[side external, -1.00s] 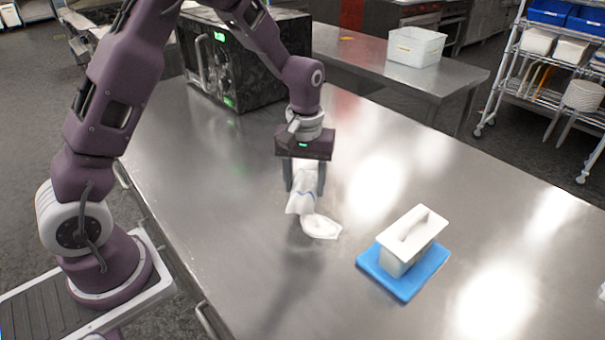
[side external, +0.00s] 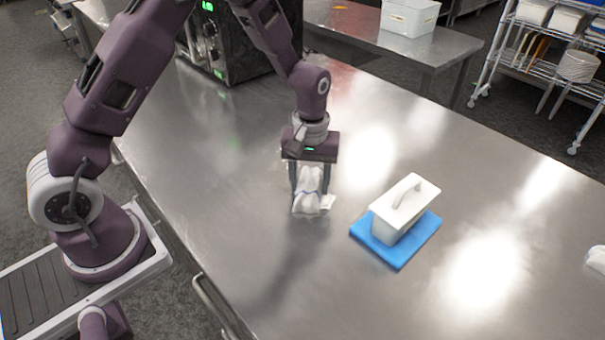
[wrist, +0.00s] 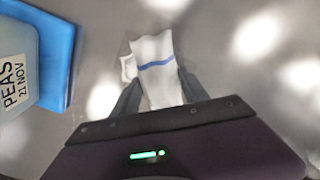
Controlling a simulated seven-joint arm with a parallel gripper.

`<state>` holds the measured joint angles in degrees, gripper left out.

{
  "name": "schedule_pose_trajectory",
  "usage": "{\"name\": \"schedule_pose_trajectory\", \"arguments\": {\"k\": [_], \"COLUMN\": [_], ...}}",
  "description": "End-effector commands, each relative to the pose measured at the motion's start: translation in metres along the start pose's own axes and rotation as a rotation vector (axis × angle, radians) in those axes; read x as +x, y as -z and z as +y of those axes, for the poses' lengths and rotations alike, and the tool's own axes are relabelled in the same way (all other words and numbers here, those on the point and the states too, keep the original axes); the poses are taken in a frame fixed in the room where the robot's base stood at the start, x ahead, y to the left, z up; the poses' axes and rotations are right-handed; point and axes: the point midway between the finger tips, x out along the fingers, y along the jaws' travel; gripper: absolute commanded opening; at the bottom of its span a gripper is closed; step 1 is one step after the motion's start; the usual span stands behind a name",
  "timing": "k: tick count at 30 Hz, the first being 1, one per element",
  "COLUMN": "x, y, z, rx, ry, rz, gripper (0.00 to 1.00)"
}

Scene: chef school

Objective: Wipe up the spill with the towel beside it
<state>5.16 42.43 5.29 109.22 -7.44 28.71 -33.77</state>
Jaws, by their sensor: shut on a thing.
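My gripper (side external: 309,188) is shut on a white towel (side external: 307,183) with a blue stripe, at the steel table's surface. In the wrist view the towel (wrist: 153,58) sticks out from between the fingers of my gripper (wrist: 157,82). A small whitish patch (side external: 327,202) shows at the towel's right edge. In the wrist view a pale patch (wrist: 127,68) lies beside the left finger. I cannot tell whether this patch is the spill or part of the towel. The table right under the towel is hidden.
A white lidded container (side external: 398,212) stands on a blue mat (side external: 420,237) to the right of my gripper. A black oven (side external: 240,48) stands behind. A white item (side external: 596,259) is at the right picture edge. The table in front is clear.

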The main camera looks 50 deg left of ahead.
Motion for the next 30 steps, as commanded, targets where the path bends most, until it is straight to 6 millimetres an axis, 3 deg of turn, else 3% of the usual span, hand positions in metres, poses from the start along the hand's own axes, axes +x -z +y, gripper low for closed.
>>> {"name": "schedule_pose_trajectory", "arguments": {"k": [22,30], "x": [0.001,0.001], "y": [-0.043,-0.026], "z": [0.053,0.033], "rx": [0.002,-0.004], "ry": [0.0,0.0], "rz": [0.0,0.0], "gripper": [0.14,0.14]}}
